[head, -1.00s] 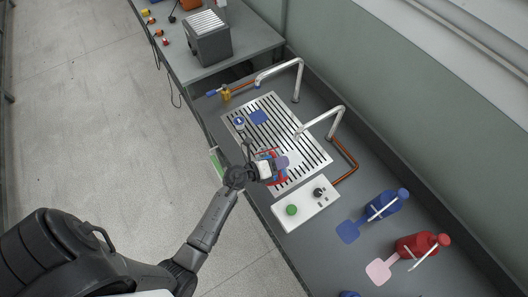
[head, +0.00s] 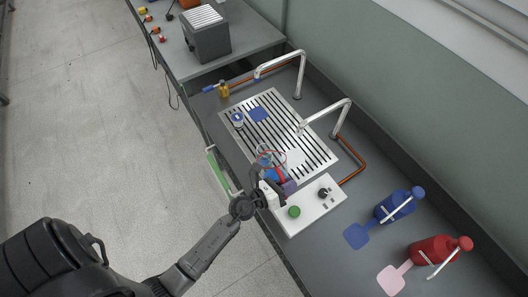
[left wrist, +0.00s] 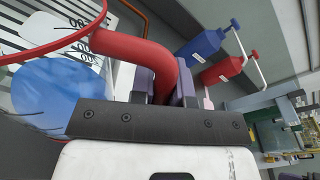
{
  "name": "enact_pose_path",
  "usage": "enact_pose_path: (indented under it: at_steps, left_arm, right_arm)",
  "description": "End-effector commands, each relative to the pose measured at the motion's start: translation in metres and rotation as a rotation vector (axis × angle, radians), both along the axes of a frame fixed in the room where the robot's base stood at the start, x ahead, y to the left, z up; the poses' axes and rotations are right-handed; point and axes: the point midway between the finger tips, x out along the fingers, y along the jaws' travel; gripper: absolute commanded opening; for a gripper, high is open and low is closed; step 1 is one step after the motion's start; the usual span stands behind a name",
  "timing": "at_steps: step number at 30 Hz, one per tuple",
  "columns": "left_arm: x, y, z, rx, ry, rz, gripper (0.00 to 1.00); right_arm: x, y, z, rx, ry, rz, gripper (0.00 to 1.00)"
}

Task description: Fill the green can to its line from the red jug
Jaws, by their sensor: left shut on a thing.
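My left gripper (head: 277,187) is shut on the red handle (left wrist: 150,52) of a clear jug with a red rim (head: 268,155). In the left wrist view the handle runs between the finger pads, and the red rim (left wrist: 60,48) is at upper left. Dark scale figures show on its wall. A blue round patch shows within the jug; I cannot tell whether it is liquid. The jug is over the near part of the slotted grate (head: 300,132). I cannot make out a green can. A small white-and-blue round container (head: 238,119) stands at the grate's far left. My right gripper is not in view.
A white control box (head: 310,213) with a green button is close to my gripper. Two bent pipes (head: 336,108) reach over the grate. A blue bottle (head: 394,207) and a red bottle (head: 432,250) stand at right. A blue pad (head: 258,114) lies on the grate.

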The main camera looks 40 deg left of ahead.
Motion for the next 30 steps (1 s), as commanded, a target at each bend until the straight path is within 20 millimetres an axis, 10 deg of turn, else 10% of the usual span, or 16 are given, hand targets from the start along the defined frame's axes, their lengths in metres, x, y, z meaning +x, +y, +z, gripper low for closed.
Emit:
enact_pose_path:
  at_steps: [10,30]
  left_arm:
    - [-0.011,-0.02,-0.038,0.157,-0.089,-0.001,0.0]
    - [-0.024,-0.043,-0.022,0.464,-0.26,0.0,0.0]
  right_arm:
    - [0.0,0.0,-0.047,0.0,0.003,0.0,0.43]
    - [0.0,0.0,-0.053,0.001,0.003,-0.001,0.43]
